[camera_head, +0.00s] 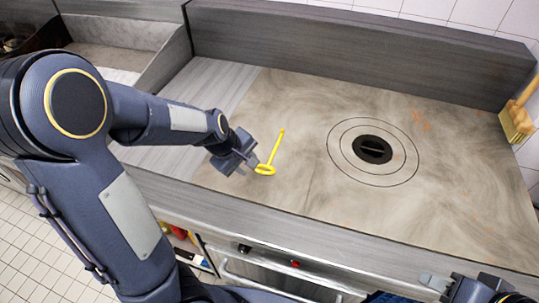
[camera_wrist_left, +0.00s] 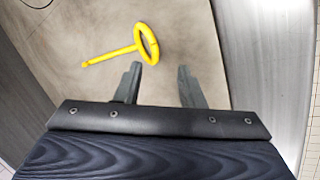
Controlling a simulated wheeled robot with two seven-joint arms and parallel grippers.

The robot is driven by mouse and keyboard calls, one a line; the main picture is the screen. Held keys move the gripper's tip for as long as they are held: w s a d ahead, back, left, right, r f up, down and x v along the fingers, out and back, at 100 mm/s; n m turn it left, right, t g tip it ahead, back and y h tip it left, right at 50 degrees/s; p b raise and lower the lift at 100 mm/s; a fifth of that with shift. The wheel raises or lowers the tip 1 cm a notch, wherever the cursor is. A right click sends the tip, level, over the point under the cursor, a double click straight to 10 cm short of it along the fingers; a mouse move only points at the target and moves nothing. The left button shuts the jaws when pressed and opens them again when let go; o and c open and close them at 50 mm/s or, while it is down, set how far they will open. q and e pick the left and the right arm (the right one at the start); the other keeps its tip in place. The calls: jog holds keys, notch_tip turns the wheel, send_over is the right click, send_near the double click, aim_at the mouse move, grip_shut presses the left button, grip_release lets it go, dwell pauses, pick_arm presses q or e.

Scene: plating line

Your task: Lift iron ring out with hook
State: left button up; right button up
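The yellow hook (camera_head: 271,158), a rod with a loop at one end, lies on the hob's metal top. In the left wrist view, the hook (camera_wrist_left: 112,54) lies beyond the fingertips, its loop close to the left finger. My left gripper (camera_head: 256,162) is beside the loop in the head view. In the wrist view its fingers (camera_wrist_left: 158,75) are apart with nothing between them. Iron rings (camera_head: 372,181) sit flush in the top, around a dark centre opening (camera_head: 372,149) with a bar across it. My right gripper (camera_head: 437,284) shows only partly at the bottom right edge; its opening is unclear.
A brush (camera_head: 517,120) with a wooden handle stands at the far right edge. A grey back wall (camera_head: 350,50) runs behind the metal top. A sink-like basin (camera_head: 125,45) is at the upper left. The top between hook and rings is clear.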

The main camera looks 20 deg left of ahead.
pick_arm(q)
jog(key=x, duration=0.2)
jog(key=b+x, duration=0.1)
jog(key=x, duration=0.1)
jog(key=b+x, duration=0.1)
jog(key=x, duration=0.2)
jog(key=shift+w+a, duration=0.25)
jog(key=shift+w, duration=0.2)
jog(key=shift+r, duration=0.1)
grip_shut()
